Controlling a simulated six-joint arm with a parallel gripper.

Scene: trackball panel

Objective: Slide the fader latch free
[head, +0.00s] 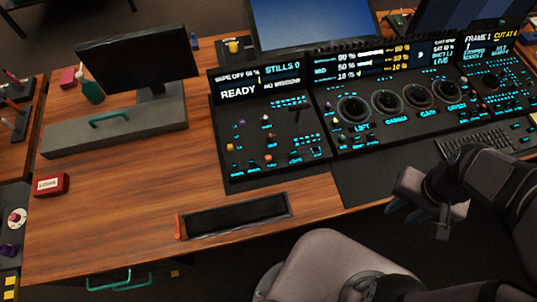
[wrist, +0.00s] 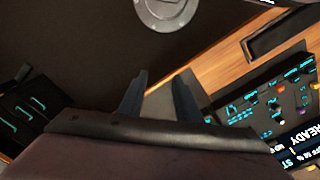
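A dark rectangular slot (head: 238,215) with a grey frame is set near the front edge of the wooden desk. A small orange piece (head: 180,227) stands at its left end; it may be the fader latch, but no label shows. The slot also appears at the upper right of the wrist view (wrist: 278,36). My gripper (head: 422,217) is over the right front of the desk, well to the right of the slot and apart from it. In the wrist view its two fingers (wrist: 158,98) are spread with nothing between them.
The trackball panel (head: 400,100) with several round rings and lit keys stands behind. A keyboard (head: 480,142) is near my arm. A red box (head: 50,185) and a monitor on a grey base (head: 120,128) are at left. Bare wood surrounds the slot.

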